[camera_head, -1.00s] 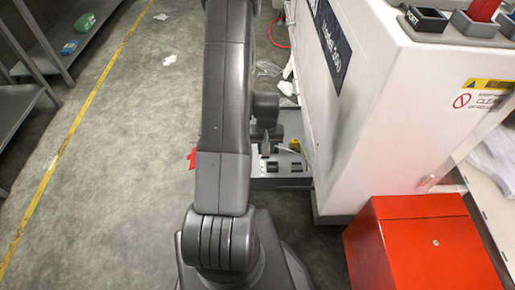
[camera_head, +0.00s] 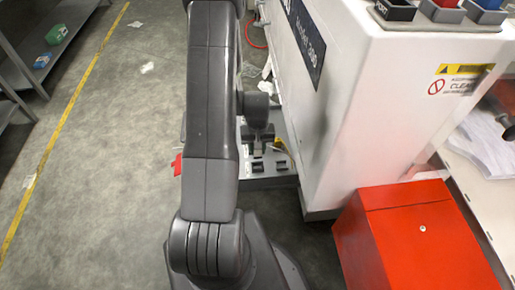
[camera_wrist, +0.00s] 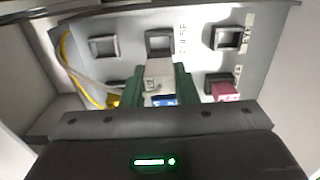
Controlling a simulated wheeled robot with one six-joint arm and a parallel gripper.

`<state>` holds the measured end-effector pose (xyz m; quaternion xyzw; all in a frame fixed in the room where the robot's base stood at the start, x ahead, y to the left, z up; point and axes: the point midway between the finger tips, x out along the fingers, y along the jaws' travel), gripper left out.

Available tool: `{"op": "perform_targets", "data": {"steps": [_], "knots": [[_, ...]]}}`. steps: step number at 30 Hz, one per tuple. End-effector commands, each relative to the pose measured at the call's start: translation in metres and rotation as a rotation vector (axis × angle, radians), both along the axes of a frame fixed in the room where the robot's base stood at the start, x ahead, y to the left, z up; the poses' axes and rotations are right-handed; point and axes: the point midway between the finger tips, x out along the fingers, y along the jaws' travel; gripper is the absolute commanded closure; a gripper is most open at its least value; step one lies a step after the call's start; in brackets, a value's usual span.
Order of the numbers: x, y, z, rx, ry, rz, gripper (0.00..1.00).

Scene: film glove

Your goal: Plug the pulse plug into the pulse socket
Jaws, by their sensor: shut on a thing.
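In the wrist view my gripper (camera_wrist: 160,72) has green fingers closed on a pale grey plug with a blue part (camera_wrist: 161,98), taken as the pulse plug (camera_wrist: 159,68). Its front end is at the lower edge of the middle square socket (camera_wrist: 160,41), beside a sideways label that seems to read PULSE. I cannot tell whether the tip touches or enters the opening. In the head view the dark wrist (camera_head: 257,110) hangs over the socket panel (camera_head: 283,180); the plug cannot be made out there.
Other empty sockets sit at left (camera_wrist: 103,46) and right (camera_wrist: 227,38). A dark red plug (camera_wrist: 224,91) sits at lower right, and a yellow plug (camera_wrist: 113,100) with cable at lower left. A white machine (camera_head: 370,110) and red box (camera_head: 405,225) stand right of my arm.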

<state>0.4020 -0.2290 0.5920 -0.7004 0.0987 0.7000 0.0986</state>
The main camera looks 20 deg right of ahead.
Motion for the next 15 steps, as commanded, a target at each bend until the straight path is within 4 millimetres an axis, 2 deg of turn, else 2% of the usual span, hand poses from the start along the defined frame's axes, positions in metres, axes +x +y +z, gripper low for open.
{"op": "perform_targets", "data": {"steps": [7,15], "knots": [[0.0,0.0,-0.002,0.0,0.001,0.0,1.0],[0.0,0.0,-0.013,0.0,0.001,0.0,1.0]]}}
